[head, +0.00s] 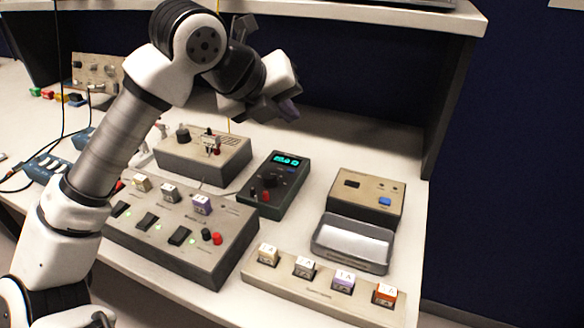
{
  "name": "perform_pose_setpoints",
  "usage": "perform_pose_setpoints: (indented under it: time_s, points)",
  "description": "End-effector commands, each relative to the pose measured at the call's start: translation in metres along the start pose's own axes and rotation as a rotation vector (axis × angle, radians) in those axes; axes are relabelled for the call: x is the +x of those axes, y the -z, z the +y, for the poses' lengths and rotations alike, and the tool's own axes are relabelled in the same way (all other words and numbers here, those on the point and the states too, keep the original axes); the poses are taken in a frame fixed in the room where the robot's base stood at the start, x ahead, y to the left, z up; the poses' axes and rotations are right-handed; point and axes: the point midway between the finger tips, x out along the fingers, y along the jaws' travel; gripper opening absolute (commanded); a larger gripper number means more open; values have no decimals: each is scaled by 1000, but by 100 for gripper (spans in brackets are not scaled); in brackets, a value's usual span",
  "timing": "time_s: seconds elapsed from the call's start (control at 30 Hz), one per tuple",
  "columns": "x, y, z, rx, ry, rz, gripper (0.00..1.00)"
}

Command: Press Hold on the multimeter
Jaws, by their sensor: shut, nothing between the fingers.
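The multimeter (270,200) is a dark box with a lit teal display at its far end, lying on the white bench in the middle of the head view. Below the display are a dark dial, a red spot and small controls. The Hold label is too small to read. My gripper (287,109) is up above the bench, beyond the multimeter in the picture and well clear of it. It is shut and empty; its fingertips show only partly.
A beige box with knobs (228,158) stands left of the multimeter. A grey switch box (210,262) is in front left. A beige box with a blue button (344,201), a grey tray (322,257) and a strip of labelled cubes (257,286) are at the right. A shelf (370,14) overhangs behind.

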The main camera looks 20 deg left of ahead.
Motion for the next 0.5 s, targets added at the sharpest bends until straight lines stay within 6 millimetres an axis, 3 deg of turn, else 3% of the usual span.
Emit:
perform_pose_setpoints:
  time_s: [0.27,0.5]
  points:
    - [9,7,6,0,2,1,0]
    - [30,22,22,0,2,1,0]
